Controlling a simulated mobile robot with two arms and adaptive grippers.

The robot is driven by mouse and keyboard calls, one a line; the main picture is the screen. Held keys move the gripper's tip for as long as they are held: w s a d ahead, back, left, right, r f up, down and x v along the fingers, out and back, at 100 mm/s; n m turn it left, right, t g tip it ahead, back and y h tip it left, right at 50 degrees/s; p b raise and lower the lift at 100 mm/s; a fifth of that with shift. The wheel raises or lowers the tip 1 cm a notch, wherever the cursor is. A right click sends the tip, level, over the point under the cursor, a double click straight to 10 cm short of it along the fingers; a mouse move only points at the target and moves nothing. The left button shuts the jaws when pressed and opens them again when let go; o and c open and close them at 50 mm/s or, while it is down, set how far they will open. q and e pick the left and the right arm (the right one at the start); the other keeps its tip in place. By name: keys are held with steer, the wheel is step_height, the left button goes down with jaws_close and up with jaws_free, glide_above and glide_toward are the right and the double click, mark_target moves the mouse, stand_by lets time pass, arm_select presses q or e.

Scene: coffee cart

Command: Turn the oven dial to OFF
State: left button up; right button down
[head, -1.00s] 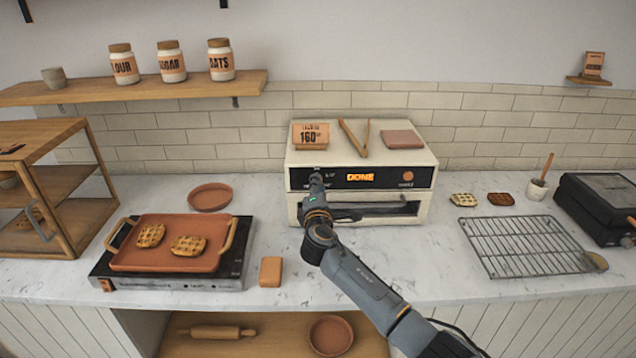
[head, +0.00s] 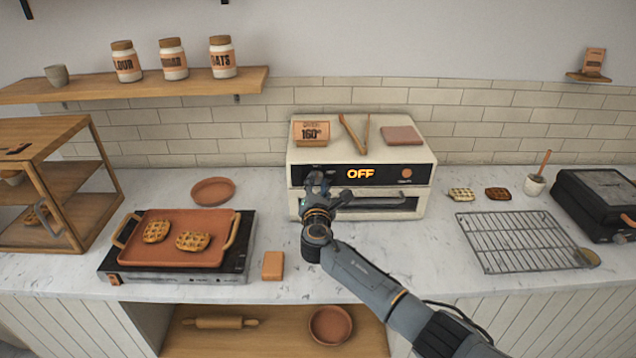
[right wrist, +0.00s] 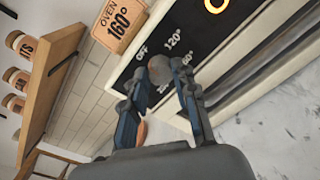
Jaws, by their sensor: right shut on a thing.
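The cream oven (head: 362,162) stands against the tiled wall, and its black panel display reads OFF in orange (head: 361,174). My right gripper (head: 318,183) is at the left part of the panel and hides the dial in the head view. In the right wrist view the round brownish dial (right wrist: 161,68) sits between the fingertips of my right gripper (right wrist: 158,82), which is shut on it. OFF, 120° and other markings surround the dial. The dial's pointer cannot be made out. My left gripper is not in view.
An oven 160° card (head: 311,132), wooden tongs (head: 356,134) and a terracotta slab (head: 402,135) lie on the oven. A tray with waffles (head: 142,257) is at left, and a wire rack (head: 521,258) at right. The marble counter before the oven is mostly clear.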

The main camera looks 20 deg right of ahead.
steer(key=shift+f, duration=0.1)
stand_by(0.3)
steer(key=c, duration=1)
jaws_free()
steer(key=shift+c, duration=0.2)
steer(key=v, duration=1.2)
steer(key=shift+d, duration=0.1)
